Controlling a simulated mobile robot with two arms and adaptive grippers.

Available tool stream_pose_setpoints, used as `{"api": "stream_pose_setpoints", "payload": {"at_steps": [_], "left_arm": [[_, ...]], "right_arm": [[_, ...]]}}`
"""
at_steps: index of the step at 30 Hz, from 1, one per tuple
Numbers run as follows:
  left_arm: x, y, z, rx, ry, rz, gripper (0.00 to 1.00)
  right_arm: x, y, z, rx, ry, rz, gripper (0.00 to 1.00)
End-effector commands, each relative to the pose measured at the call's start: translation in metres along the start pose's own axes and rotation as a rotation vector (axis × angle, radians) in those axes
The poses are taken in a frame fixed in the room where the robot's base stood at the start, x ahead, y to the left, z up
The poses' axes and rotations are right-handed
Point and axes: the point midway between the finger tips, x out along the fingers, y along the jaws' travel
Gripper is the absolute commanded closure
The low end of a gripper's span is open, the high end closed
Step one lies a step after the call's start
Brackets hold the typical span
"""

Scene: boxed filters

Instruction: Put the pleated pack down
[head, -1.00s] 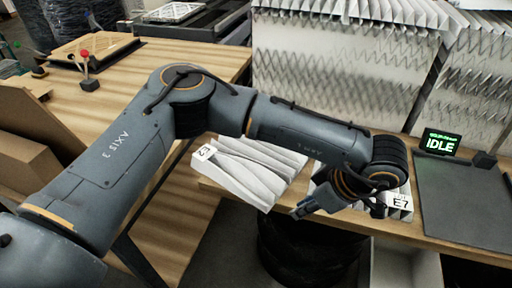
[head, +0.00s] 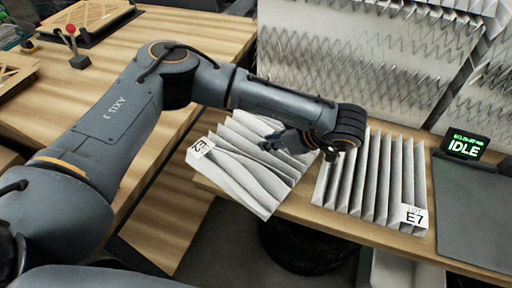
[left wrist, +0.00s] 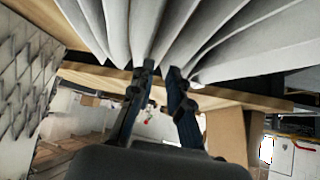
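The pleated pack labelled E7 (head: 370,185) lies on the wooden bench in the head view, its white pleats spread like a fan. A second pleated pack, labelled E2 (head: 240,165), lies to its left, its front corner reaching over the bench edge. My left gripper (head: 270,142) is by the back right part of the E2 pack, clear of the E7 pack. White pleats (left wrist: 180,35) fan out beyond the tips. My right gripper is out of view.
Large zigzag-pleated panels (head: 365,65) stand behind the packs. A dark mat (head: 475,210) and a small screen reading IDLE (head: 465,146) are at the right. A joystick (head: 72,42) stands on the left table. A dark round bin (head: 300,245) is below the bench edge.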

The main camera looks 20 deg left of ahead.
Motion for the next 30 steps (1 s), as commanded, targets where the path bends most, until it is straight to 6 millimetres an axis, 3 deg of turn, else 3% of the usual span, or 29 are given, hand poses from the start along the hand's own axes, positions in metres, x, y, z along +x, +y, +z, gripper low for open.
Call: {"api": "stream_pose_setpoints", "payload": {"at_steps": [3,7,13,22,23,25,30], "left_arm": [[0.006,-0.001,0.000,0.000,-0.001,-0.002,0.83],[0.022,-0.003,0.003,0.001,-0.003,-0.006,0.83],[0.049,-0.003,0.006,0.000,-0.003,-0.004,0.83],[0.054,-0.001,0.005,0.000,0.000,0.001,0.83],[0.054,-0.001,0.005,0.000,0.000,0.001,0.85],[0.054,-0.002,0.005,0.000,0.000,0.001,0.99],[0.054,-0.001,0.005,0.000,0.000,0.001,1.00]], "right_arm": [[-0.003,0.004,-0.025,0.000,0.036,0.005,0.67],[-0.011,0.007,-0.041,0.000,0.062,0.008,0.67],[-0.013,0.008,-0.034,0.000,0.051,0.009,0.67],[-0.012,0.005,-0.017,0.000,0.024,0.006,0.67],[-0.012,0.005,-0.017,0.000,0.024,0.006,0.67],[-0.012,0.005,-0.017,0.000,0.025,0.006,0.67],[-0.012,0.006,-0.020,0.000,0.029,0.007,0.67]]}}
